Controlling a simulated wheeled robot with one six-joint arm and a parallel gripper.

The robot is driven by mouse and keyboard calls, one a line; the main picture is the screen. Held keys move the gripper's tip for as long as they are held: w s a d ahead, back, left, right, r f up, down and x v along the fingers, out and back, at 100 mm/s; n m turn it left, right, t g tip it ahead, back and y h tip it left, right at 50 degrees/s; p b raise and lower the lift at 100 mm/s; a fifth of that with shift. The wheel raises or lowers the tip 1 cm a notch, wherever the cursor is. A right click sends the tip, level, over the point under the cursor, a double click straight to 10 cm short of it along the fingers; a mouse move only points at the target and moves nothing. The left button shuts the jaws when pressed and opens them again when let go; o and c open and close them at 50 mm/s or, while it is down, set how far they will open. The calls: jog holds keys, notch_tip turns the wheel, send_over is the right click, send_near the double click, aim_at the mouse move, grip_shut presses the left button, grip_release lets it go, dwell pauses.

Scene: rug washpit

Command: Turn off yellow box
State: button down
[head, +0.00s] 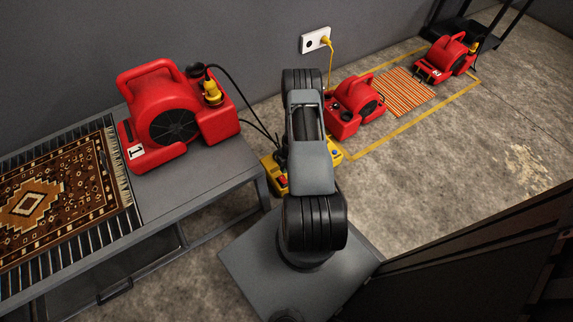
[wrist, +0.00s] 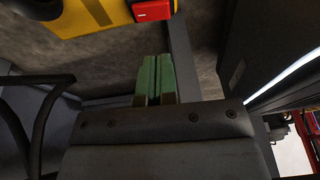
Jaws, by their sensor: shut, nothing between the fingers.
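The yellow box (head: 272,172) sits on the floor beside the bench in the head view, its middle hidden behind my arm. A red switch (head: 283,181) shows on its left part, and black cables run to it. In the wrist view the yellow box (wrist: 85,20) fills the top left, with the red switch (wrist: 152,10) at its right end. My gripper (wrist: 155,58) is shut and empty, its green fingertips pressed together just below the red switch in the picture, with a gap visible. In the head view my arm hides the gripper.
A red blower (head: 165,110) and a patterned rug (head: 50,200) lie on the grey bench (head: 185,185) at left. Two more red blowers (head: 356,100) (head: 446,58) stand right, by a striped rug (head: 403,91). A wall socket (head: 315,40) feeds a yellow cord. Floor at right is clear.

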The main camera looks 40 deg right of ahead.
aim_at(283, 182)
jog(key=b+x, duration=0.1)
jog(key=x, duration=0.3)
jog(key=d+b+x, duration=0.1)
jog(key=x, duration=0.1)
jog(key=shift+s+f+b, duration=0.25)
jog(key=shift+f+b, duration=0.05)
jog(key=shift+f, duration=0.25)
